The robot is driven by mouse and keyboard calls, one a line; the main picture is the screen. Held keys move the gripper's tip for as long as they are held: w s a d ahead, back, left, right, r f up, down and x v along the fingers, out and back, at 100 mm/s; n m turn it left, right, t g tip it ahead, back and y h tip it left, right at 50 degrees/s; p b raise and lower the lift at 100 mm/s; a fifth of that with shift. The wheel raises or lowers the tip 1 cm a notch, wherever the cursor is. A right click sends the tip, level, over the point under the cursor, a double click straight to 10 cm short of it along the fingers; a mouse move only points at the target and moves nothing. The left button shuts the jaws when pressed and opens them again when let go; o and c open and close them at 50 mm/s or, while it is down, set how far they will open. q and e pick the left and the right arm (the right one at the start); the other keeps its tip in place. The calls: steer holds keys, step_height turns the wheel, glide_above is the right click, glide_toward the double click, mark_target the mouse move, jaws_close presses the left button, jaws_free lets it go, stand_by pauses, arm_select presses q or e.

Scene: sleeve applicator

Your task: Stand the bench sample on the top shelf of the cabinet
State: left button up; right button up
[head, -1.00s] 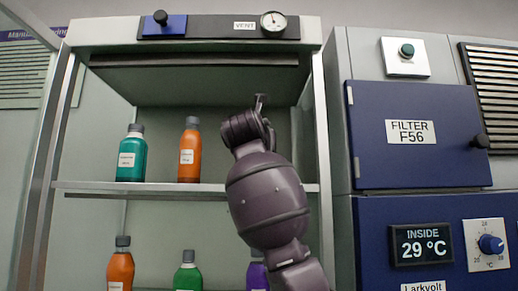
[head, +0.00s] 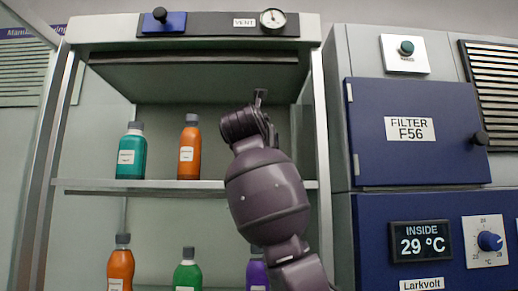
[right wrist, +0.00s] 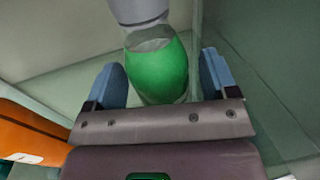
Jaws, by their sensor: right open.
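A green bottle (right wrist: 158,72) with a grey cap stands between the fingers of my right gripper (right wrist: 160,82) in the right wrist view. The blue finger pads are spread, with a gap on each side of the bottle, so the gripper is open. In the head view my right arm reaches up into the cabinet (head: 190,186), in front of the right part of its top shelf. The arm hides the gripper's fingers and that bottle there. The bottle's base is hidden, so I cannot tell how it meets the shelf. My left gripper is not in view.
A teal bottle (head: 131,155) and an orange bottle (head: 189,152) stand on the top shelf, left of my arm. Orange (head: 121,268), green (head: 187,276) and purple (head: 257,276) bottles stand below. An orange bottle (right wrist: 30,132) is close left in the wrist view.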

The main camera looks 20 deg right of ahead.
arm_select(q)
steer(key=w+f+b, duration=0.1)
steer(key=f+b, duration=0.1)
steer(key=b, duration=0.1)
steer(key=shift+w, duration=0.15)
arm_select(e)
steer(key=v, duration=1.1)
steer(key=shift+s, duration=0.25)
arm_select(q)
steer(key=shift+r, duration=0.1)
arm_select(e)
steer(key=shift+a, duration=0.15)
